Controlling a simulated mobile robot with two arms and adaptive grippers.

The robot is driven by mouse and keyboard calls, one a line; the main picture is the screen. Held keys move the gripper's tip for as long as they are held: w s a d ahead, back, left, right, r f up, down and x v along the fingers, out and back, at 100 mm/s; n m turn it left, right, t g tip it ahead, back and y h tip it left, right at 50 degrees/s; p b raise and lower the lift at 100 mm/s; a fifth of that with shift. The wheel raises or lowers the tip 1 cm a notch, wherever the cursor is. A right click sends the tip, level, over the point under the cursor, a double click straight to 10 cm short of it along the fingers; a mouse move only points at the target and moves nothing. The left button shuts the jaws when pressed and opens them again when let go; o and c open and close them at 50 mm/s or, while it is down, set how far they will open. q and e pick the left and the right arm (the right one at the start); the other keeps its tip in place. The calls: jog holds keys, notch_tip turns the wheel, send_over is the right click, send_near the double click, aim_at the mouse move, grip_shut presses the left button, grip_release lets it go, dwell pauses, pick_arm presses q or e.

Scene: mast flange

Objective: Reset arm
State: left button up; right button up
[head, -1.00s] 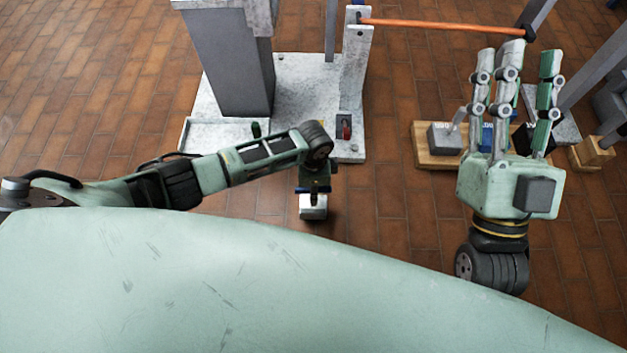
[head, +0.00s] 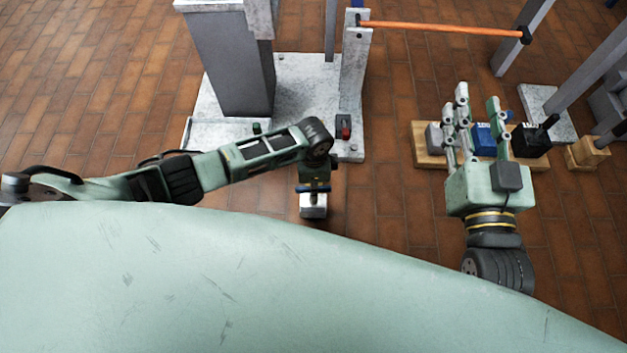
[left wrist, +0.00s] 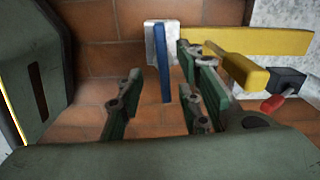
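My right gripper (head: 478,97) is at the right of the head view, fingers pointing up the picture, spread apart and empty. It overlaps the wooden board with blocks in the picture; I see no contact. My left arm comes in from the left, and its gripper (head: 314,172) points down, mostly hidden by its own wrist. In the left wrist view the left fingers (left wrist: 155,95) stand apart with a gap between them. A blue bar (left wrist: 161,65) on a white block (left wrist: 160,35) shows beyond that gap. The white block (head: 313,210) also shows below the left gripper in the head view.
A grey pillar on a pale base plate (head: 300,85) stands at the back, with a red switch (head: 345,128) and an orange rod (head: 440,28). The wooden board (head: 428,158) carries grey, blue and black blocks. A yellow bar (left wrist: 265,42) lies beside the left fingers. Brick floor is clear at left.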

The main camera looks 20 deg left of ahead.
jog(key=shift+f, duration=0.35)
dwell(0.3)
